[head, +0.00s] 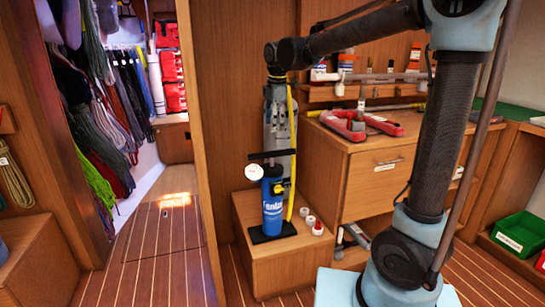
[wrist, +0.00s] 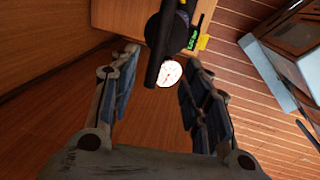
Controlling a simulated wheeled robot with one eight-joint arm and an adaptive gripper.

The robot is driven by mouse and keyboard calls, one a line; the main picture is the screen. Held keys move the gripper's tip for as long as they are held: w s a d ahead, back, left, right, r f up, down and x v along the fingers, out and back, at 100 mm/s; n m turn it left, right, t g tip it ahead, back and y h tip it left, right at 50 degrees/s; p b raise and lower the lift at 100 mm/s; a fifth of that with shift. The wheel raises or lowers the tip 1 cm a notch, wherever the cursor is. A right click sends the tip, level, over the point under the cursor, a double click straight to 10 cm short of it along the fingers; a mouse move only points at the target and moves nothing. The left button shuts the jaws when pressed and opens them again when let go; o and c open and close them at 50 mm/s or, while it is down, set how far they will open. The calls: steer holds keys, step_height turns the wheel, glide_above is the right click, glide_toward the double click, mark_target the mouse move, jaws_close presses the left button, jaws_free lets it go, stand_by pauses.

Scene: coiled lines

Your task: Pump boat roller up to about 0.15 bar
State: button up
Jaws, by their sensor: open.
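A blue hand pump (head: 272,205) with a black T-handle (head: 262,156) and a round white gauge (head: 254,172) stands upright on a low wooden box. My gripper (head: 284,180) hangs down at the handle, overlapping it in the head view. In the wrist view my open gripper (wrist: 158,92) has a finger at each side, with the black handle bar (wrist: 157,55) and the gauge (wrist: 169,73) showing in the gap. I cannot tell whether either finger touches the handle. A yellow hose (head: 291,160) runs down beside the pump. I cannot identify the boat roller.
The wooden box (head: 250,272) also bears several small white and red caps (head: 317,228). Coiled lines (head: 90,170) hang at the left. The striped floor (head: 165,255) there is clear.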

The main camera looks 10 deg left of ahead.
mark_target(272, 154)
steer(key=w+f, duration=0.1)
steer(key=f, duration=0.4)
steer(key=a+f, duration=0.1)
steer(key=f, duration=0.4)
steer(key=w+f, duration=0.1)
steer(key=f, duration=0.4)
steer(key=shift+w+a, duration=0.25)
steer(key=shift+w, duration=0.05)
jaws_close()
